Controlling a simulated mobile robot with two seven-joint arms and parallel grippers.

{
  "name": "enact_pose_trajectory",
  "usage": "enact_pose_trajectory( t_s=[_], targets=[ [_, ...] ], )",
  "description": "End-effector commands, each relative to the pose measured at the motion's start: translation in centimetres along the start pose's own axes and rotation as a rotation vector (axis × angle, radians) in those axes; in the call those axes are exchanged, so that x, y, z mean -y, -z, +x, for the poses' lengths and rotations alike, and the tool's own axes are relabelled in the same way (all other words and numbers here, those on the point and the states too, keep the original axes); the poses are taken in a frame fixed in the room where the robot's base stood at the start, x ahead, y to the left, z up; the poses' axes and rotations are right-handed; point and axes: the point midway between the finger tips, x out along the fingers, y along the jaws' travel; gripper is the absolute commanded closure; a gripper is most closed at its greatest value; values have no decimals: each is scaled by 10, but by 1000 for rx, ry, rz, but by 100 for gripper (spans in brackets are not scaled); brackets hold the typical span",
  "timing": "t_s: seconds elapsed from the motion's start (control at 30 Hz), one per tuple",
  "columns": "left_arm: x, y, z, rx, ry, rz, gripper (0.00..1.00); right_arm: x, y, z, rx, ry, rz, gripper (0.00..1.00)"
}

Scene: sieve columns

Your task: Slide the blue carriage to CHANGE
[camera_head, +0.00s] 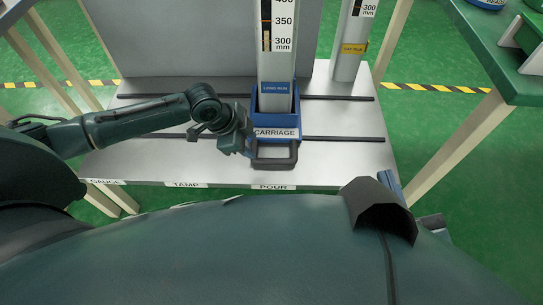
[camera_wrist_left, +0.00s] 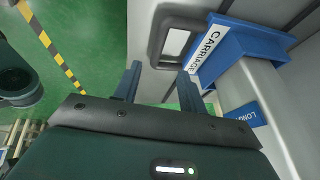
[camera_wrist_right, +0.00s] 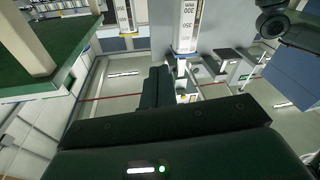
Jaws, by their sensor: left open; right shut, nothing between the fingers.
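The blue carriage (camera_head: 285,128), labelled CARRIAGE, stands on the grey rail table above the POUR label (camera_head: 273,187). It holds an upright white column (camera_head: 276,65) marked LONG RUN. Its dark loop handle (camera_head: 275,163) faces me and also shows in the left wrist view (camera_wrist_left: 158,45). My left gripper (camera_head: 248,148) is open, beside the left of the handle. In the left wrist view its fingertips (camera_wrist_left: 158,75) are near the handle, with nothing clearly between them. My right gripper (camera_wrist_right: 156,75) is shut and empty, away from the carriage. I see no readable CHANGE label.
Two dark rails (camera_head: 340,138) run across the table. The TAMP label (camera_head: 186,184) and a hard-to-read label (camera_head: 106,182) lie left of POUR. Another column (camera_head: 352,40) stands behind right. A green-topped table (camera_head: 500,60) is at the right. The front rail is clear right of the carriage.

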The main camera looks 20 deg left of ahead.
Motion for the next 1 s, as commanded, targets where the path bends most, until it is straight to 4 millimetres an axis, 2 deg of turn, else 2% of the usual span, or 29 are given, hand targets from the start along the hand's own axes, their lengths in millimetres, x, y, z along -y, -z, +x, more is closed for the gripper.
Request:
enact_pose_trajectory(
  t_s=[0.03, 0.3, 0.5, 0.7, 1.0],
  targets=[
    [-1, -1, 13, -1, -2, 0, 59, 2, -4, 0, -15, 3, 0, 100],
    [-2, -1, 72, 0, -1, 1, 59, 5, -5, 4, -59, 9, 61, 100],
    [-1, -1, 103, 0, 0, 0, 59, 7, -4, 6, -84, 16, 104, 100],
    [0, -1, 116, 1, 0, 1, 59, 8, -4, 7, -89, 19, 127, 100],
    [0, 0, 116, 1, 0, 1, 59, 7, 2, 7, -98, 19, 131, 100]
  ],
)
